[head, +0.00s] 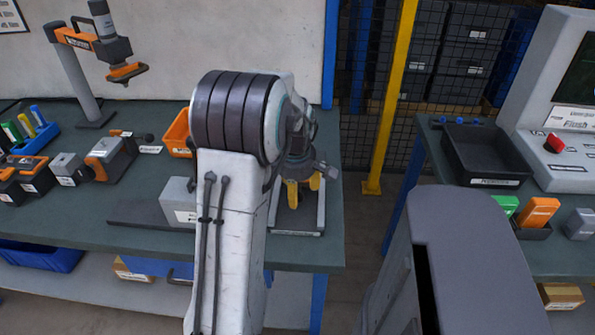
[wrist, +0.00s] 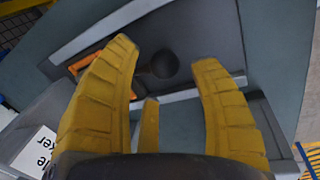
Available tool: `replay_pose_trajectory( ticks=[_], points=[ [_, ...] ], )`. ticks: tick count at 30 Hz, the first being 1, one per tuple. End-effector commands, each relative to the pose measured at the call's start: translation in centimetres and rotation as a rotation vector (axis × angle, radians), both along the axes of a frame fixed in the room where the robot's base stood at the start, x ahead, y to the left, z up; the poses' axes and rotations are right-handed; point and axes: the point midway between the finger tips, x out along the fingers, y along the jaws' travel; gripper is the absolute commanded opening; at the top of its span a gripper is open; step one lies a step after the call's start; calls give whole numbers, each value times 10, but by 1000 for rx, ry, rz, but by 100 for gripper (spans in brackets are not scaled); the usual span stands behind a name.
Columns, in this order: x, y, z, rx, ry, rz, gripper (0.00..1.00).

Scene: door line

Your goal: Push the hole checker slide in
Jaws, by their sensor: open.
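The hole checker is a grey block (head: 180,201) with a white label, at the bench's right part in the head view. Its labelled face (wrist: 40,150) is cut off at the lower left in the wrist view. A dark round knob (wrist: 164,64), seemingly on the slide, shows between my finger tips in the wrist view. My gripper (head: 302,188) has yellow fingers, points down over the bench's right end and is open. In the wrist view my gripper (wrist: 168,54) has its fingers spread either side of the knob. I cannot tell whether they touch it. My arm hides part of the checker.
A light-edged dark tray (head: 297,233) lies below my gripper. An orange bin (head: 178,134) stands behind the checker. A yellow post (head: 392,100) and a second bench with a black tray (head: 478,150) stand to the right. Several tools crowd the bench's left.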

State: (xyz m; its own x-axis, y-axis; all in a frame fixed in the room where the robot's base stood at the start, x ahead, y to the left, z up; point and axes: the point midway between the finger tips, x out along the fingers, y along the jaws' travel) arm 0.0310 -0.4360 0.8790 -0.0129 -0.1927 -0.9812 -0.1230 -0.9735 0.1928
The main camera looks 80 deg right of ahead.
Motion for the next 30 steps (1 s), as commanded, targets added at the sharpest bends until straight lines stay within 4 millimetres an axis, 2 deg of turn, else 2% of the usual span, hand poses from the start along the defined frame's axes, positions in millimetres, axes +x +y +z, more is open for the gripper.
replay_pose_trajectory(
  ticks=[1, 7, 15, 21, 30],
  points=[
    [0, 1, 11, -5, 1, 0, 56],
    [0, 7, 44, -6, 1, 0, 56],
    [0, 14, 76, -2, 0, -1, 56],
    [1, 16, 86, -1, 0, -1, 56],
    [1, 17, 87, -1, 0, -1, 56]
  ],
)
